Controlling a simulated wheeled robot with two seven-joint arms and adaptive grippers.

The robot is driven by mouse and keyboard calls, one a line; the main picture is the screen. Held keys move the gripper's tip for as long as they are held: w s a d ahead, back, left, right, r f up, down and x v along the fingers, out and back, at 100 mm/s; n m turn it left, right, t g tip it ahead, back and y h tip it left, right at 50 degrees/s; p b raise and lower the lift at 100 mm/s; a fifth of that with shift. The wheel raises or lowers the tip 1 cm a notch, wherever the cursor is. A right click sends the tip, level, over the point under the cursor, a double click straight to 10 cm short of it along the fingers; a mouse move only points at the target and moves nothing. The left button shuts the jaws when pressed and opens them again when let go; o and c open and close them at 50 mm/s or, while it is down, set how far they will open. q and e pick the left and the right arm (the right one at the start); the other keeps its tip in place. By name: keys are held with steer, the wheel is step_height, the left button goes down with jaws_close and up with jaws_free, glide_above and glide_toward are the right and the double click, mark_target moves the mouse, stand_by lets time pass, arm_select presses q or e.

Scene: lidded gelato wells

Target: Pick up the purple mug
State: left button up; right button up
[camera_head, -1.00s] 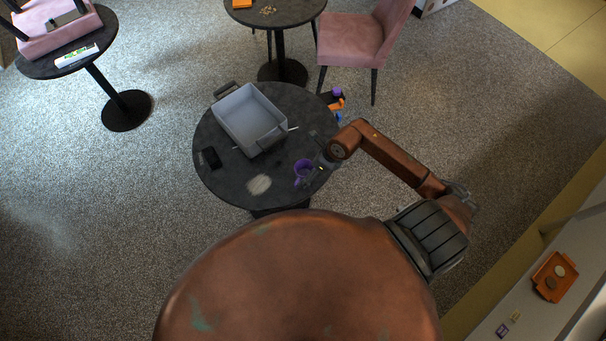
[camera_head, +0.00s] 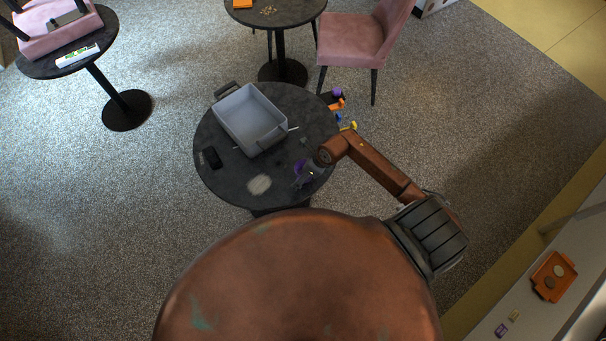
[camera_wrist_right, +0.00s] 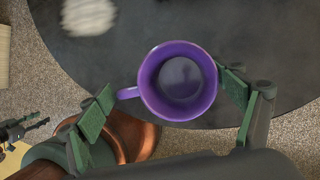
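The purple mug (camera_head: 299,166) stands on the round dark table (camera_head: 222,180), near its front right edge, partly covered by my right gripper (camera_head: 305,178) in the head view. In the right wrist view the mug (camera_wrist_right: 178,81) shows its open top, empty inside, with its handle toward the left. My right gripper (camera_wrist_right: 168,102) is open, with the mug between its green finger pads. The right pad is close against the mug's side; I cannot tell whether it touches. The left pad is apart from the mug, near the handle.
A grey bin (camera_head: 248,118) with handles stands at the table's back. A black object (camera_head: 210,157) lies at the left and a pale patch (camera_head: 259,184) at the front. A pink chair (camera_head: 352,42) stands behind.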

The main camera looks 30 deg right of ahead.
steer(key=c, duration=0.9)
